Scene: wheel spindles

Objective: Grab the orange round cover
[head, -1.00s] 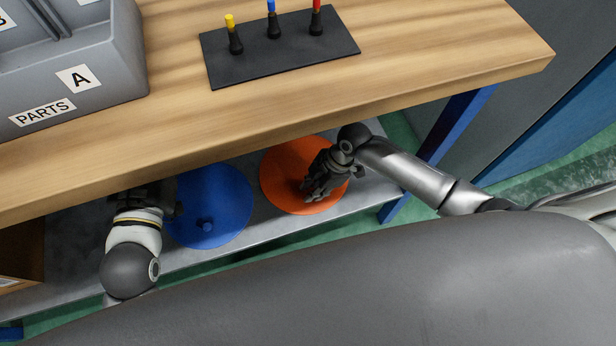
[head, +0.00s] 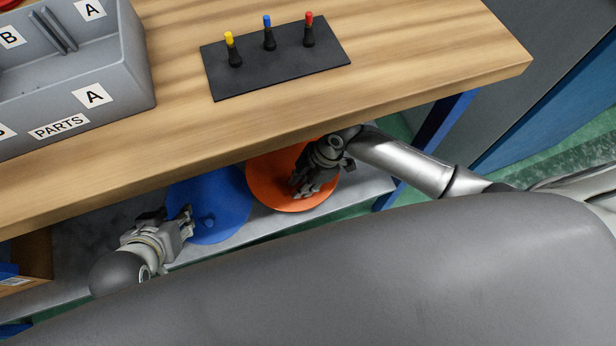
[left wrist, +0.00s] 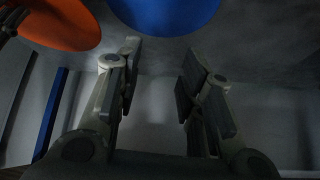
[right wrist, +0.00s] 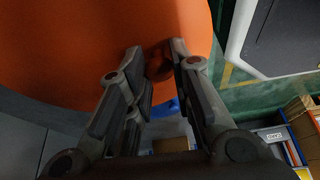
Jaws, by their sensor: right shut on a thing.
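The orange round cover (head: 262,182) lies on the lower shelf under the workbench. My right gripper (head: 301,188) is over its right part and shut on its knob. In the right wrist view the orange cover (right wrist: 70,50) fills the upper left, and the fingers (right wrist: 157,52) close around the knob (right wrist: 158,66), which is partly hidden. My left gripper (head: 172,217) is at the left edge of the blue round cover (head: 212,185), open and empty. In the left wrist view its fingers (left wrist: 160,52) stand apart, with the blue cover (left wrist: 165,12) and orange cover (left wrist: 62,22) above.
The wooden bench top (head: 400,60) overhangs the shelf and hides the covers' far edges. On it are a grey parts bin (head: 120,65) and a black plate (head: 285,72) with three colour-tipped pegs. A blue table leg (head: 440,125) stands right of the covers.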

